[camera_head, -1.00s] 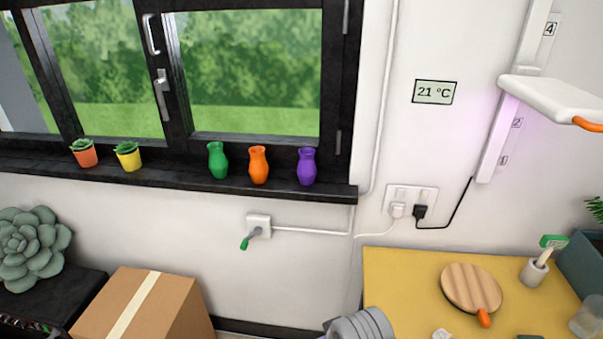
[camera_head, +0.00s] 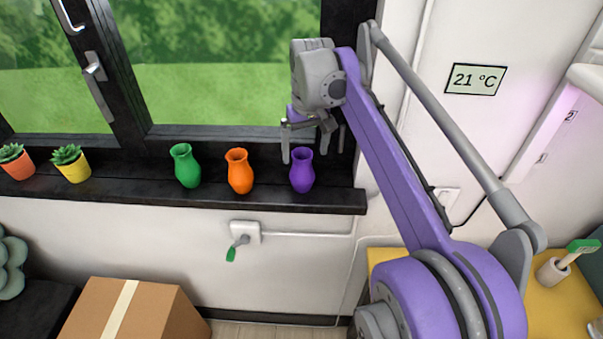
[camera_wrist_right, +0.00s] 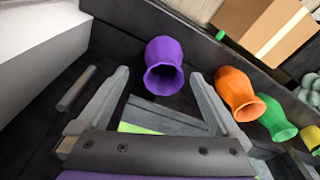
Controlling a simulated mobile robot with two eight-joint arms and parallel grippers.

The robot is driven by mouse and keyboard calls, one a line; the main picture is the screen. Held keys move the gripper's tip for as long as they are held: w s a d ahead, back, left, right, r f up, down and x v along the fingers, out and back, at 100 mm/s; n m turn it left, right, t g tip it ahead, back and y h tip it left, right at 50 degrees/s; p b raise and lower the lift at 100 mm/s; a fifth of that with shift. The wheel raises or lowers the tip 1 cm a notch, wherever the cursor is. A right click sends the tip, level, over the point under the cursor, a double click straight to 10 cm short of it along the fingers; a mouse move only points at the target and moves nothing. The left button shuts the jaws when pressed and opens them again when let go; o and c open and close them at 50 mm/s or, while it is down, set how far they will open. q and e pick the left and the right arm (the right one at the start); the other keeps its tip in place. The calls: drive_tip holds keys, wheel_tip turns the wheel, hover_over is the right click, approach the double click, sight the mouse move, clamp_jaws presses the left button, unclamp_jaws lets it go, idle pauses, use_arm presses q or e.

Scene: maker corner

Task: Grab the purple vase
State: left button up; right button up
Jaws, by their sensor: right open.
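The purple vase (camera_head: 301,172) stands upright on the black window sill, at the right end of a row of three vases. My right gripper (camera_head: 313,153) is open and comes down from above, its fingers around the level of the vase's top. In the right wrist view the purple vase (camera_wrist_right: 163,66) shows its open mouth, just beyond and between the spread fingertips of the right gripper (camera_wrist_right: 158,76). The fingers do not visibly touch it. My left gripper is not in view.
An orange vase (camera_head: 239,172) and a green vase (camera_head: 186,166) stand to the left on the sill (camera_head: 130,195). Two potted plants are farther left. The window frame (camera_head: 350,90) rises close behind the gripper. A cardboard box (camera_head: 135,312) is below.

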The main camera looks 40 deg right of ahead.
sight(301, 166)
drive_tip(key=shift+w+a+f, duration=0.1)
drive_tip(key=shift+w+f, duration=0.1)
drive_tip(key=shift+f, duration=0.85)
drive_tip(key=shift+w+f, duration=0.15)
drive_tip(key=shift+f, duration=0.85)
drive_tip(key=shift+w+a+f, duration=0.1)
drive_tip(key=shift+w+f, duration=0.1)
drive_tip(key=shift+f, duration=0.85)
drive_tip(key=c, duration=1.3)
